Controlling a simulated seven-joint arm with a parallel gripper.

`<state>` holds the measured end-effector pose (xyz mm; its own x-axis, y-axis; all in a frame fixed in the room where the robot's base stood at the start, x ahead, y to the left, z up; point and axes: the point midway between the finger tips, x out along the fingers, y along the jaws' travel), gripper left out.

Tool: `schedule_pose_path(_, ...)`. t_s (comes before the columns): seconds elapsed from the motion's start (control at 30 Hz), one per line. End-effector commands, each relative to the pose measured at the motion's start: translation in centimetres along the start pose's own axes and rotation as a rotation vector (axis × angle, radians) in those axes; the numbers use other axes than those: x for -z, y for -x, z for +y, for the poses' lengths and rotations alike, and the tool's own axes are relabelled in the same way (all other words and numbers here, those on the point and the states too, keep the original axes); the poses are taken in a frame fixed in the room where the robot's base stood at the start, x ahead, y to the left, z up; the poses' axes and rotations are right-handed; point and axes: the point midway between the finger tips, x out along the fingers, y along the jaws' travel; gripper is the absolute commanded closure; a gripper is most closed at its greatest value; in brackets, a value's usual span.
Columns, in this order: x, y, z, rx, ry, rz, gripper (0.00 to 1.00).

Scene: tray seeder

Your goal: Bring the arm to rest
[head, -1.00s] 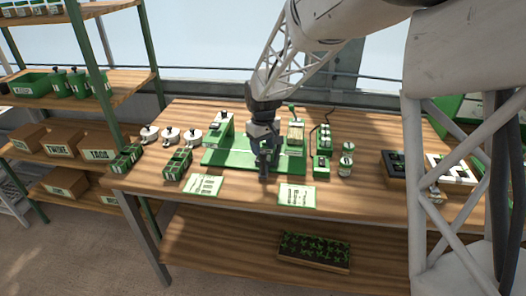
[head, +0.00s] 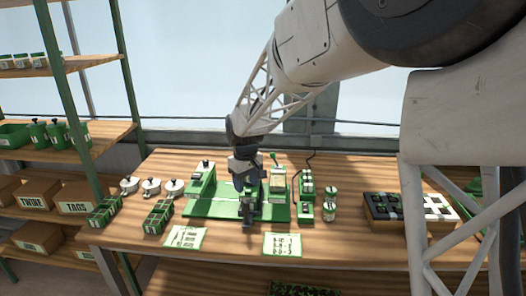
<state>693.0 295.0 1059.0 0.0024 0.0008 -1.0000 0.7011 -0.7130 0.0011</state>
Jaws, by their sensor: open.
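My arm reaches from the upper right over the wooden bench. My gripper (head: 248,222) points down over the front edge of the green seeder base (head: 205,209). Its jaws are open, and I see nothing held between them. The gripper hides the middle of the seeder. A green upright block (head: 202,180) stands on the seeder's left part. A green-framed piece with a pale front (head: 278,185) and a green lever knob stands to its right.
Two printed cards, one at left (head: 186,237) and one at right (head: 283,245), lie before the seeder. Lidded white pots (head: 151,187) and green boxes (head: 157,216) stand left. Small jars (head: 330,204) and a dark tray (head: 384,224) stand right. A shelf (head: 110,132) rises at far left.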

Motion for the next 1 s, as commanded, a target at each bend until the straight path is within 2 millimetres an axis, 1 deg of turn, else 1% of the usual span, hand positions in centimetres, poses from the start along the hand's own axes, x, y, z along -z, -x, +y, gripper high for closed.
schedule_pose_path(0.17, -2.3, 1.4, 0.7, -0.005, -0.035, 0.011, 0.48)
schedule_pose_path(0.27, -4.3, 2.5, 1.1, -0.008, -0.068, 0.020, 0.48)
schedule_pose_path(0.37, -6.9, 3.8, 1.6, -0.013, -0.107, 0.030, 0.48)
schedule_pose_path(0.6, -13.5, 6.5, 2.4, -0.025, -0.210, 0.058, 0.48)
schedule_pose_path(0.83, -19.9, 8.4, 2.4, -0.037, -0.307, 0.084, 0.48)
schedule_pose_path(1.0, -24.5, 9.4, 2.0, -0.045, -0.380, 0.103, 0.48)
